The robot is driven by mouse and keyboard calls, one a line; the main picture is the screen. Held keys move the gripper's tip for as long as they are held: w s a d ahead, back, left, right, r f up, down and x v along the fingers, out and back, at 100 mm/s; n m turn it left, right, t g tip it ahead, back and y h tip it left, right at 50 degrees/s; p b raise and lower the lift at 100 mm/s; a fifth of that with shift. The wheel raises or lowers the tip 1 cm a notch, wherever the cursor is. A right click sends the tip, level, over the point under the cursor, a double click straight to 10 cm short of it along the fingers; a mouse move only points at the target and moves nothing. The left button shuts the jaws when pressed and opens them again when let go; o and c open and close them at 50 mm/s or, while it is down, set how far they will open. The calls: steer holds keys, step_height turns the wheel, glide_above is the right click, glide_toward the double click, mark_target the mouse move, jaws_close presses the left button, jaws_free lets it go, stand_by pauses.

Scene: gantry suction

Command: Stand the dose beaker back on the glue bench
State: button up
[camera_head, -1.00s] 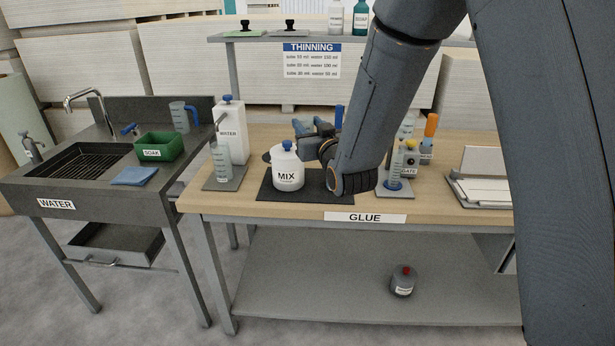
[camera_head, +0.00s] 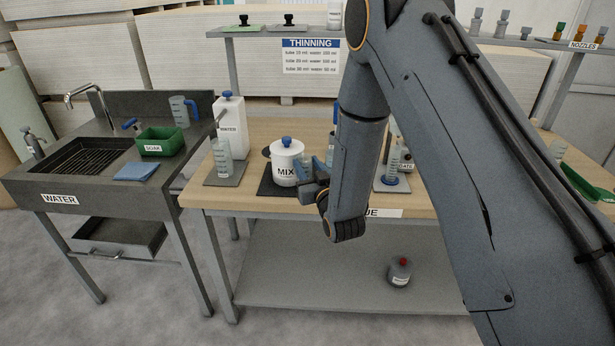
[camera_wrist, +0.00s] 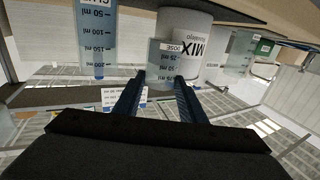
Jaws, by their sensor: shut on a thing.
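My gripper (camera_head: 318,171) is at the bench's front, just right of the white MIX pot (camera_head: 286,165). In the wrist view its two dark fingers (camera_wrist: 160,82) are shut on the small clear dose beaker (camera_wrist: 166,62), marked DOSE with ml lines. The beaker's marks face the same way up as the MIX lettering, so it looks about upright. The MIX pot (camera_wrist: 190,38) is behind it in that view. In the head view the gripper largely hides the beaker. I cannot tell its height above the glue bench (camera_head: 258,133).
A dark mat (camera_head: 268,184) lies under the pot. A blue-based cylinder (camera_head: 392,162) stands right of my arm. The sink (camera_head: 85,155) is further left.

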steer(key=shift+f+p, duration=0.55)
steer(key=shift+f, duration=1.7)
steer(key=shift+f, duration=0.2)
steer(key=o, duration=1.2)
steer(key=shift+r, duration=0.1)
